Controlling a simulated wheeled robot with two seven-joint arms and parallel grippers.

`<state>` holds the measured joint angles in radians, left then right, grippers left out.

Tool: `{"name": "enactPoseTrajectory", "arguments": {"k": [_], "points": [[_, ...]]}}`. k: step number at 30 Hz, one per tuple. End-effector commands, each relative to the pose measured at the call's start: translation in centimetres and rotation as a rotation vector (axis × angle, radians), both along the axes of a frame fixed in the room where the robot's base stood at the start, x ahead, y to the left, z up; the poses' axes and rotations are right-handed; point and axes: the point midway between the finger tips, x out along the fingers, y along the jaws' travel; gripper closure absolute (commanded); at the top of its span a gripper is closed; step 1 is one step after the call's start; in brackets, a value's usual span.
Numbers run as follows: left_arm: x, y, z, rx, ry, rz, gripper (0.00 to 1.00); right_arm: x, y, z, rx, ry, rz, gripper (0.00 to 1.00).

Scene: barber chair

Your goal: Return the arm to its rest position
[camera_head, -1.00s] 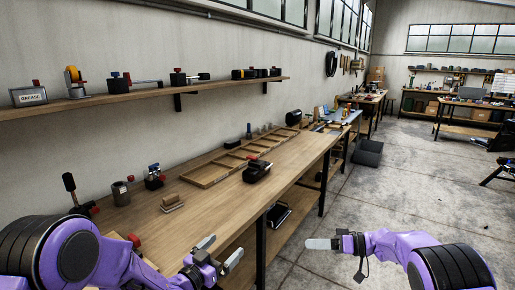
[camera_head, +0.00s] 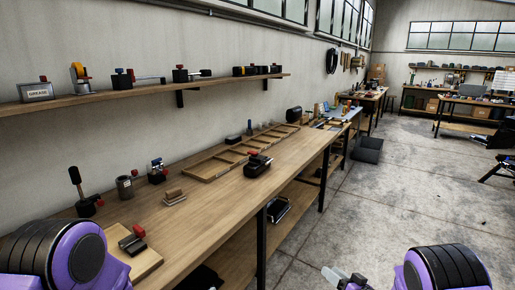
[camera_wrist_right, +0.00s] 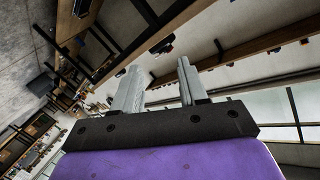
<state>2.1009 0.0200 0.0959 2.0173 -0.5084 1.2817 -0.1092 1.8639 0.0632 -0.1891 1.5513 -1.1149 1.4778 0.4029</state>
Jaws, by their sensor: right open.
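My right arm is purple with a black ribbed joint at the bottom right of the head view. Its gripper (camera_head: 335,277) is cut by the bottom edge, over the concrete floor. In the right wrist view my right gripper (camera_wrist_right: 157,85) has two grey fingers standing apart with nothing between them. It is clear of the workbench (camera_head: 240,205) in the head view. My left arm shows only as a purple and black joint at the bottom left. The left gripper is out of view.
The workbench holds a wooden divided tray (camera_head: 215,165), a black and red device (camera_head: 257,165) and a small board with a tool (camera_head: 137,260) near my left arm. A wall shelf (camera_head: 150,96) runs above. The floor (camera_head: 390,215) on the right is open.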

Motion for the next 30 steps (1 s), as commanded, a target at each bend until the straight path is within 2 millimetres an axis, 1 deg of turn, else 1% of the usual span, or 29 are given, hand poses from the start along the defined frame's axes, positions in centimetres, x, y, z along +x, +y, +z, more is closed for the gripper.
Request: {"name": "enactPoseTrajectory", "arguments": {"k": [1,2,3,5,6,8,9,11,12,13,14,15,18,19,21,24,30], "points": [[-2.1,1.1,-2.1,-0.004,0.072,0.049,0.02,-2.1,-0.9,-2.5,-0.022,0.06,-0.087,0.57],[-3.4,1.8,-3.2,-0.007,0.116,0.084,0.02,-3.5,-1.5,-4.0,-0.043,0.099,-0.145,0.57],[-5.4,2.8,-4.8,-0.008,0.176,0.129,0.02,-5.7,-2.3,-5.9,-0.073,0.158,-0.219,0.57],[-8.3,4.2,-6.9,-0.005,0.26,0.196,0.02,-9.3,-3.4,-8.6,-0.122,0.255,-0.318,0.57],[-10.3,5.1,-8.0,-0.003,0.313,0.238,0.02,-11.9,-4.0,-10.1,-0.156,0.321,-0.375,0.57],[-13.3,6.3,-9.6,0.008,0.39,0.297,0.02,-16.0,-4.8,-12.1,-0.208,0.424,-0.452,0.57],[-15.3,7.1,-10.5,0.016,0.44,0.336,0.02,-18.8,-5.3,-13.1,-0.241,0.493,-0.496,0.57],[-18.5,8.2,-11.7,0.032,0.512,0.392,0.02,-23.3,-5.8,-14.4,-0.292,0.602,-0.556,0.57],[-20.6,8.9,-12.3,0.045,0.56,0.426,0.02,-26.3,-6.1,-14.9,-0.325,0.673,-0.591,0.57],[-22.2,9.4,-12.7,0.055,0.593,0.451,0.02,-28.5,-6.3,-15.2,-0.347,0.726,-0.615,0.57],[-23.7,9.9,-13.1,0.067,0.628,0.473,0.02,-30.7,-6.4,-15.4,-0.369,0.777,-0.638,0.57],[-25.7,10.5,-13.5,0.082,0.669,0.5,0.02,-33.5,-6.6,-15.4,-0.393,0.84,-0.667,0.57],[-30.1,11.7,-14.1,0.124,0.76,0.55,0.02,-39.1,-6.6,-15.0,-0.433,0.968,-0.723,0.57],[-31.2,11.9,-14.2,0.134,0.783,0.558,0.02,-40.4,-6.6,-14.8,-0.441,0.996,-0.731,0.57],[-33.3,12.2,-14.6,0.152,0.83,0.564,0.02,-42.3,-6.0,-14.7,-0.448,1.038,-0.722,0.57],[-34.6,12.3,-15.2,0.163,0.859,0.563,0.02,-42.6,-5.9,-14.9,-0.448,1.045,-0.717,0.57],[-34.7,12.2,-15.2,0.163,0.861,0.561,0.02,-42.5,-5.9,-14.9,-0.447,1.043,-0.717,0.57]]}}
